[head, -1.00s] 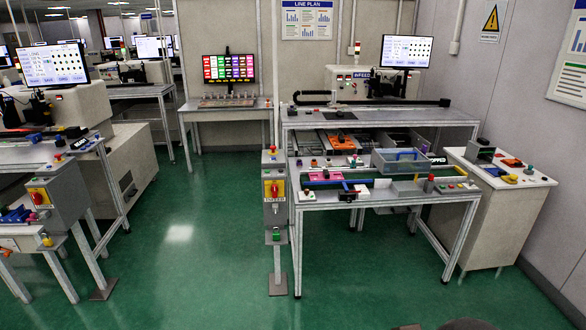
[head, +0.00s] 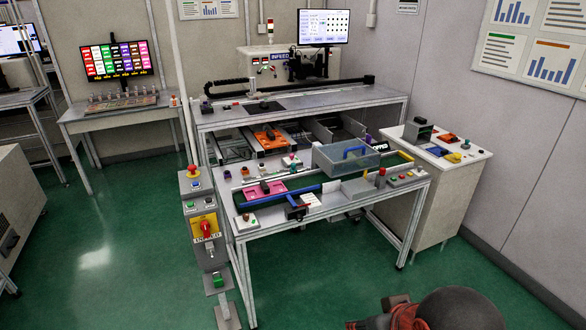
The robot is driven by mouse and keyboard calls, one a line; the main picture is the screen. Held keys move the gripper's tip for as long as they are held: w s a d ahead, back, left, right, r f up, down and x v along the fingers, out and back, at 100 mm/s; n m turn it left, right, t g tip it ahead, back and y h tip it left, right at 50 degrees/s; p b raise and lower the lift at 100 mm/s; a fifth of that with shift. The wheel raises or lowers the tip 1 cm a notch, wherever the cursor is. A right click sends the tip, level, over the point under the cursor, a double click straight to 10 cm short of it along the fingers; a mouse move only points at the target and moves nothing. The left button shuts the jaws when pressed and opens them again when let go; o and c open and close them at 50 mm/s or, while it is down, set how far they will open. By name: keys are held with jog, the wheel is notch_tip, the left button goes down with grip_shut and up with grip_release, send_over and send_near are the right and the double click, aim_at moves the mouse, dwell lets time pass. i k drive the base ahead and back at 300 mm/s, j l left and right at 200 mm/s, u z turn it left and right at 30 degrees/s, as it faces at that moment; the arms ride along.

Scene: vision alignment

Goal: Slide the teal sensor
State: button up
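A small teal piece (head: 466,145) stands on the white side cabinet at the right in the head view. It is too small for me to tell whether it is the teal sensor. A yellow piece lies just in front of it and an orange one (head: 446,138) to its left. The fingers of my gripper do not show. Only a dark rounded part of my arm, with reddish parts beside it, shows at the bottom edge, well short of the benches.
The workbench (head: 340,226) carries a grey-blue bin (head: 345,160), a pink fixture (head: 264,190) and several small parts. A post with a red switch (head: 206,229) stands at its left front corner. A side cabinet (head: 440,190) stands at right. Green floor lies clear in front.

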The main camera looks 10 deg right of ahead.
aim_at(293, 170)
jog(key=i+j, duration=0.1)
jog(key=i, duration=1.05)
jog(key=i+j+z, duration=0.1)
jog(key=i, duration=1.05)
